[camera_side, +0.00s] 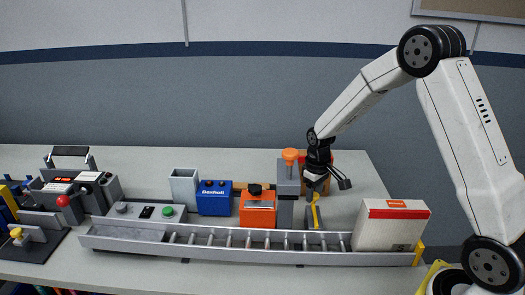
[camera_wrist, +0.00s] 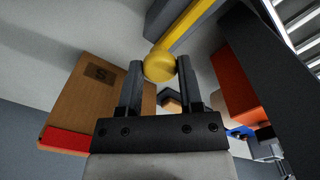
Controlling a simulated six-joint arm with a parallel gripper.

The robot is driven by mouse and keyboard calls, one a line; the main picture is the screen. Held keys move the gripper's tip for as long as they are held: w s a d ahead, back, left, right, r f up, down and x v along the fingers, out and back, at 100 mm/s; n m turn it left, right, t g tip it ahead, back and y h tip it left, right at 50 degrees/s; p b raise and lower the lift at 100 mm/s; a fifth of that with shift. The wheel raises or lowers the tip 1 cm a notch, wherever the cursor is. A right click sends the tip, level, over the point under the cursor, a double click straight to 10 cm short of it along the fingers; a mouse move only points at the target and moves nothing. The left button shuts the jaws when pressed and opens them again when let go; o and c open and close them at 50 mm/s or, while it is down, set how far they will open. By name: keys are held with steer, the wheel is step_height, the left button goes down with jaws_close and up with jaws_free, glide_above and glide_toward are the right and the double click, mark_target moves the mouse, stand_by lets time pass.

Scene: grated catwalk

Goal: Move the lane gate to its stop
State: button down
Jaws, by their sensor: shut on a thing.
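The lane gate shows in the side view as a yellow arm (camera_side: 315,212) beside a grey post (camera_side: 287,190) with an orange knob on top, at the back edge of the roller lane (camera_side: 200,252). In the wrist view the gate is a yellow bar (camera_wrist: 190,25) ending in a round yellow knob (camera_wrist: 159,66). My gripper (camera_side: 316,190) is over the gate, with its two dark fingers shut on the knob. The gate's pivot and its stop cannot be made out clearly.
A white box with a red stripe (camera_side: 391,225) stands at the lane's right end, near a yellow end piece (camera_side: 419,254). An orange box (camera_side: 257,207) and a blue box (camera_side: 214,200) stand left of the post.

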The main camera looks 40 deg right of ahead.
mark_target(316, 221)
steer(key=shift+s+a, duration=2.6)
steer(key=shift+a, duration=0.05)
steer(key=shift+c, duration=1.3)
jaws_free()
steer(key=shift+r, duration=0.2)
steer(key=shift+r, duration=0.55)
step_height(316, 221, up, 6)
steer(key=shift+r, duration=0.2)
steer(key=shift+s, duration=0.1)
